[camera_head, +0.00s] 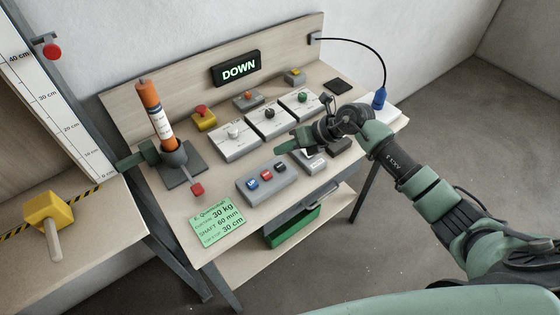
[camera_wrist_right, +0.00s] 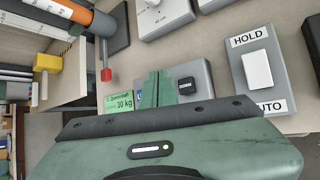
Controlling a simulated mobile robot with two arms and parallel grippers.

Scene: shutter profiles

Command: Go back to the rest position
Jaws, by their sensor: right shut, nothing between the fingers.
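My right arm comes in from the right over the workbench (camera_head: 172,207). My right gripper (camera_head: 284,148) is green, shut and empty, above the bench between the grey button box (camera_head: 267,182) and the white dial panels (camera_head: 270,119). In the right wrist view the closed fingers (camera_wrist_right: 158,90) stand in front of the button box, which they partly hide. A switch box marked HOLD and AUTO (camera_wrist_right: 257,68) lies to their right. My left gripper is in neither view.
An orange and white tubular motor (camera_head: 156,115) stands upright in a grey holder at the bench's left. A green note (camera_head: 217,217) lies at the front. A display reads DOWN (camera_head: 237,69). A blue plug (camera_head: 379,97) on a cable stands near my right arm. Floor at right is clear.

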